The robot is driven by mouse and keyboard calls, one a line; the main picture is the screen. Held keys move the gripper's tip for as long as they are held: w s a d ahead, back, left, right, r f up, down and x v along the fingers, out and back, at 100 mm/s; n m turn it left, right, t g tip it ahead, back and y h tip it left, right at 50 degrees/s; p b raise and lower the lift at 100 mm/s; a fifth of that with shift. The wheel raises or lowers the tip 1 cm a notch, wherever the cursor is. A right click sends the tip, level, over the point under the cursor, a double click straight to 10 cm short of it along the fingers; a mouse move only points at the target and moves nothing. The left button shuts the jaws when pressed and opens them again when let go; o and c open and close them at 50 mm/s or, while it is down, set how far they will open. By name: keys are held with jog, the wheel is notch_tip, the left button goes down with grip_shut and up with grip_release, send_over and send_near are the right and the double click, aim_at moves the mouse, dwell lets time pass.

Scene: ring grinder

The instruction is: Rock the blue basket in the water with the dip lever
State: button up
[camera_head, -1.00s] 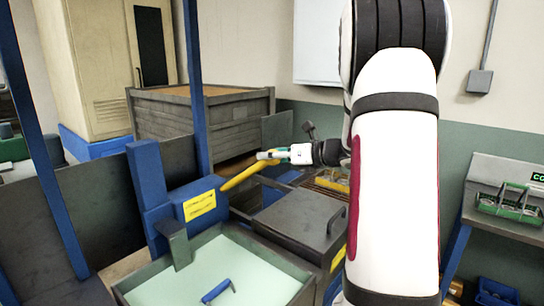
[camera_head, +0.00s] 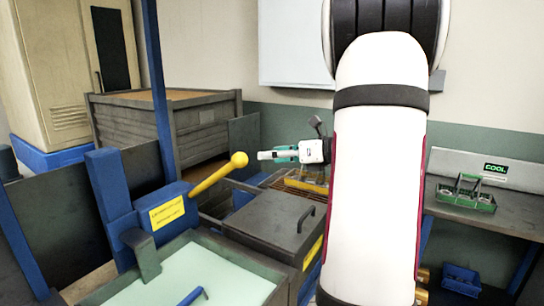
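The dip lever (camera_head: 217,175) is a yellow bar with a round knob, rising to the right from a blue housing with a yellow label (camera_head: 166,212). My gripper (camera_head: 264,155) points left just right of the knob, with a small gap between them in the picture. It is seen from the side and small, so its finger opening is unclear; nothing shows in it. The water tank (camera_head: 150,262) with pale green water is at the bottom. A blue bar (camera_head: 190,297) shows there, perhaps the basket's handle; any basket below it is out of sight.
A grey lidded box (camera_head: 275,222) stands right of the tank, below my gripper. A wooden crate (camera_head: 190,125) is behind the lever. A green carrier (camera_head: 467,192) sits on the right bench.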

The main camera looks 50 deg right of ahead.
aim_at(247, 162)
notch_tip(247, 162, down, 4)
jog(key=s+r+m+t+h, duration=0.1)
jog(key=s+t, duration=0.2)
jog(key=w, duration=0.4)
jog(key=w+a, duration=0.1)
jog(key=w, duration=0.4)
jog(key=w+a, duration=0.1)
jog(key=w, duration=0.4)
jog(key=shift+a+f, duration=0.2)
jog(key=shift+f, duration=0.05)
